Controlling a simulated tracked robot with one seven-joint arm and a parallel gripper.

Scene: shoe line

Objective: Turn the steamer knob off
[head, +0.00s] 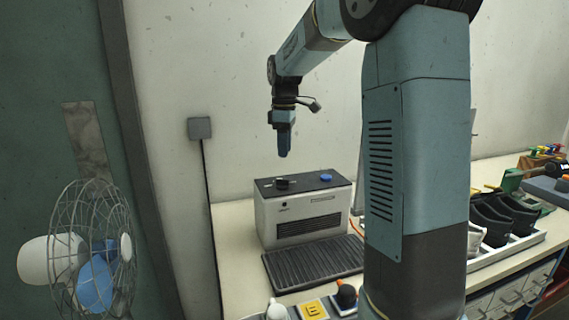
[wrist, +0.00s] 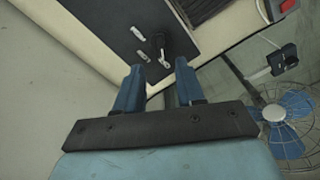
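The steamer (head: 302,215) is a pale box with a black top and a dark front grille, standing on the bench against the wall. A black knob (head: 282,183) sits on its top at the left, and a blue knob (head: 327,178) sits to the right. My gripper (head: 283,154) points down above the black knob, apart from it. In the wrist view my gripper (wrist: 158,68) has its two blue fingers apart with nothing between them. The black knob (wrist: 161,43) shows just beyond the fingertips, beside white marks on the black top (wrist: 125,22).
A black ribbed mat (head: 313,264) lies before the steamer. A yellow block (head: 313,308) and small tools are at the bench front. Dark shoes (head: 490,222) sit in a white tray at right. A wire-cage fan (head: 95,255) stands left.

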